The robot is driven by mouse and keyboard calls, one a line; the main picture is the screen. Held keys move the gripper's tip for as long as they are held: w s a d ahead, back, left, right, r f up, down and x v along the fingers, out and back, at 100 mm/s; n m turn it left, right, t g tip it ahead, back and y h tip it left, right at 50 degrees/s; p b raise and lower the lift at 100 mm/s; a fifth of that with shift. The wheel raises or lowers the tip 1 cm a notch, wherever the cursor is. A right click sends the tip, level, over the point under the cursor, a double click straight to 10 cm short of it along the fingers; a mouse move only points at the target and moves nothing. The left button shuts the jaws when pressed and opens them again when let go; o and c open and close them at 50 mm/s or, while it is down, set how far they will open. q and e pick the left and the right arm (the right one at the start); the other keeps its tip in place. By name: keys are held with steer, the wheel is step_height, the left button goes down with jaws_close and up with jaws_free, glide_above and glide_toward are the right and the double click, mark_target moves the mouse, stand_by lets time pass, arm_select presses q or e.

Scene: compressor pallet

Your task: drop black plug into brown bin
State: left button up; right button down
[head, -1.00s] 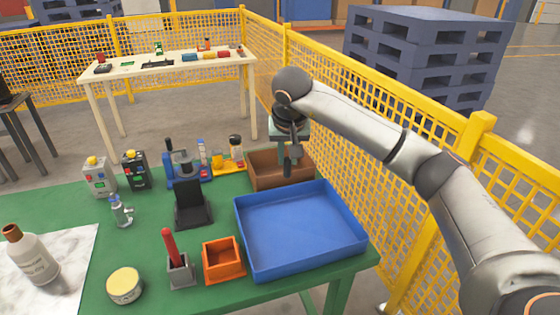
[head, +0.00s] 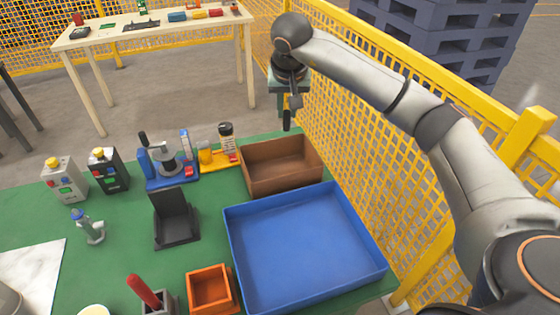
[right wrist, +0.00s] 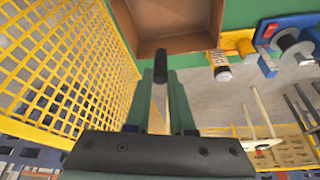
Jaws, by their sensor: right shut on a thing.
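The black plug (head: 287,120) hangs from my right gripper (head: 289,98), which is shut on it. In the head view the plug shows just above the back rim of the brown bin (head: 283,181). The right wrist view also shows the plug (right wrist: 160,66) between the gripper's fingers (right wrist: 160,98). There the plug's tip lies near the edge of the bin (right wrist: 182,44), apart from the bin's open middle. The visible inside of the bin looks empty. My left gripper is not in view.
A large blue tray (head: 238,268) lies in front of the bin. A blue fixture (head: 152,166) and a bottle (head: 226,142) on a yellow stand are left of the bin. Yellow mesh fencing (head: 365,160) runs close along the right side.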

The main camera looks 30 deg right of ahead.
mark_target(287, 130)
steer(key=shift+f+b, duration=0.4)
steer(key=shift+f, duration=0.1)
step_height(287, 130, down, 3)
steer(key=b, duration=0.2)
steer(key=shift+s+b, duration=0.1)
steer(key=shift+b, duration=0.25)
steer(key=shift+f+b, duration=0.8)
steer(key=shift+b, duration=0.05)
steer(key=shift+f, duration=0.2)
steer(key=c, duration=1.2)
jaws_free()
steer(key=o, duration=0.5)
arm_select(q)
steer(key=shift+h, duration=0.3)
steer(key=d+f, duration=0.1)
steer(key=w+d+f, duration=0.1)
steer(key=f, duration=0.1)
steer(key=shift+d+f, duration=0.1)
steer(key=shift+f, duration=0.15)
